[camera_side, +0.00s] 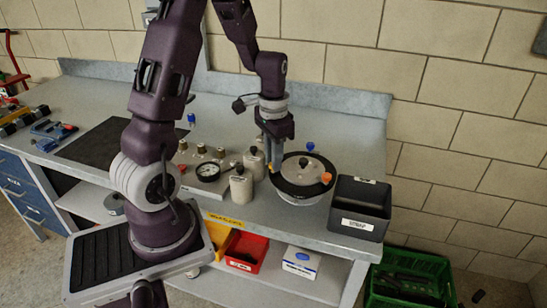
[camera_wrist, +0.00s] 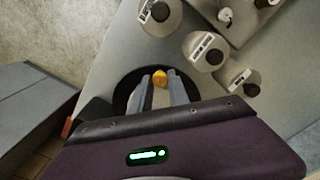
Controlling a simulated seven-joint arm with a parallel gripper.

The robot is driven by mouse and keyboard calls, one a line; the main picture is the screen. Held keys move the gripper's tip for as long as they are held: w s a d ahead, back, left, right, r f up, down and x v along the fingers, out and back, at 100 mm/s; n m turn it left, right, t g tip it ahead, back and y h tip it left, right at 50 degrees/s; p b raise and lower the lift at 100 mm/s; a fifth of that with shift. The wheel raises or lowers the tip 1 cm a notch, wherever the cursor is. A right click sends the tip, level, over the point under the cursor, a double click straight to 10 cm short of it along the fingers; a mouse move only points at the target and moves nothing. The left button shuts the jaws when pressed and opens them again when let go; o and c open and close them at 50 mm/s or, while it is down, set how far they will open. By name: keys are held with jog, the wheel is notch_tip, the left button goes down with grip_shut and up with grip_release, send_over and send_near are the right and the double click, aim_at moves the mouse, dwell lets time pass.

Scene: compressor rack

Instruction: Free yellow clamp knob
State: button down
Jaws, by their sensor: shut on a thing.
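A round vessel has a black-rimmed lid (camera_side: 289,182) with a light metal centre and a dark top knob. Around its rim are a blue knob (camera_side: 310,146), an orange knob (camera_side: 326,178) and the yellow clamp knob (camera_side: 271,168). My gripper (camera_side: 273,163) points down at the vessel's left rim. In the wrist view the yellow knob (camera_wrist: 160,77) sits between the two fingertips (camera_wrist: 161,82), and the gripper is shut on it. Part of the lid's black rim (camera_wrist: 122,95) shows beside the fingers. The orange knob (camera_wrist: 67,127) is partly hidden at the lower left.
A labelled black bin (camera_side: 360,207) stands right of the vessel, near the bench edge. Grey canisters (camera_side: 241,185) and a gauge panel (camera_side: 205,176) stand close on the left. A dark mat (camera_side: 95,145) lies farther left. Red and yellow bins (camera_side: 244,251) sit on the lower shelf.

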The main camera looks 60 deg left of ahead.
jog(key=n, duration=1.2)
jog(key=shift+w, duration=0.1)
dwell(0.4)
jog(key=c, duration=1.3)
grip_release()
jog(key=shift+o, duration=0.2)
notch_tip(320, 180, up, 7)
jog(key=shift+r, duration=0.1)
